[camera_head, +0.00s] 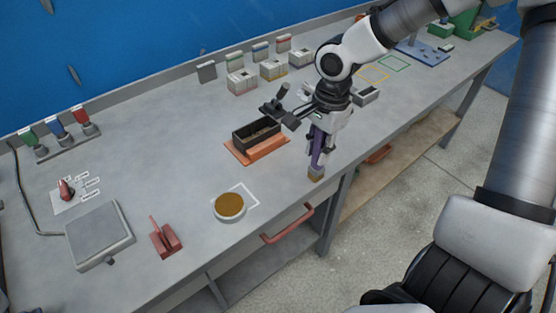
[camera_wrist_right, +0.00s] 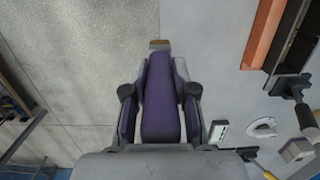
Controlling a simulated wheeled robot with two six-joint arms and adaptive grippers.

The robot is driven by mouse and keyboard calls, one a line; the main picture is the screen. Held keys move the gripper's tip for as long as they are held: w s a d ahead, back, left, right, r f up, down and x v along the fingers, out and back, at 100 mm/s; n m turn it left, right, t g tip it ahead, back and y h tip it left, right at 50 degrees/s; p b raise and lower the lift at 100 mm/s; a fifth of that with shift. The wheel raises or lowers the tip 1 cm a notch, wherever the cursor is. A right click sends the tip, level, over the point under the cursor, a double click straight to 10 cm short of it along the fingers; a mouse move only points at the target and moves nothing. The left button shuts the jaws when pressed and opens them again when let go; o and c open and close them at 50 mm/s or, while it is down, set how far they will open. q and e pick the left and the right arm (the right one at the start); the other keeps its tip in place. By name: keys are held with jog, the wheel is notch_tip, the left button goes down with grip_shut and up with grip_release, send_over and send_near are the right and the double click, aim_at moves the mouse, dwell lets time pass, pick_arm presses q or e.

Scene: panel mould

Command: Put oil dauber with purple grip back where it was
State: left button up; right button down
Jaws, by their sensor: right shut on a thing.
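The oil dauber with the purple grip (camera_head: 318,147) is in my right gripper (camera_head: 322,135), in the head view. It points down, its tan tip (camera_head: 316,173) near the table's front edge; I cannot tell whether the tip touches anything. In the right wrist view, the purple grip (camera_wrist_right: 161,100) lies between the two fingers of my right gripper (camera_wrist_right: 160,95), and the tip (camera_wrist_right: 159,45) shows beyond it. A round dish with brown content (camera_head: 229,205) stands on the table to the left, partly over a white outlined square (camera_head: 248,194). My left gripper is not in view.
A dark open box mould (camera_head: 243,143) sits on an orange plate (camera_head: 239,155), left of my right gripper. Several small blocks (camera_head: 242,86) stand behind. A red holder (camera_head: 166,241) and a grey flat device (camera_head: 98,235) are at front left.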

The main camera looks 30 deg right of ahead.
jog(key=w+a+f+p, duration=0.1)
jog(key=w+a, duration=0.1)
jog(key=w+a+f, duration=0.2)
jog(key=w+a+f+p, duration=0.1)
jog(key=w+a, duration=0.1)
jog(key=shift+w+f+p, duration=0.15)
jog(key=shift+w+p, duration=0.1)
jog(key=shift+p, duration=0.05)
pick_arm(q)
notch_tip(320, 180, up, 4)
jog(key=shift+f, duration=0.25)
pick_arm(e)
jog(key=shift+s, duration=0.1)
jog(key=c, duration=0.9)
grip_release()
jog(key=shift+f, duration=0.15)
jog(key=shift+c, duration=0.2)
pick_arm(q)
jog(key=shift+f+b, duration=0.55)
pick_arm(e)
notch_tip(320, 180, up, 12)
jog(key=d, duration=0.1)
jog(key=shift+r, duration=0.2)
jog(key=shift+d, duration=0.1)
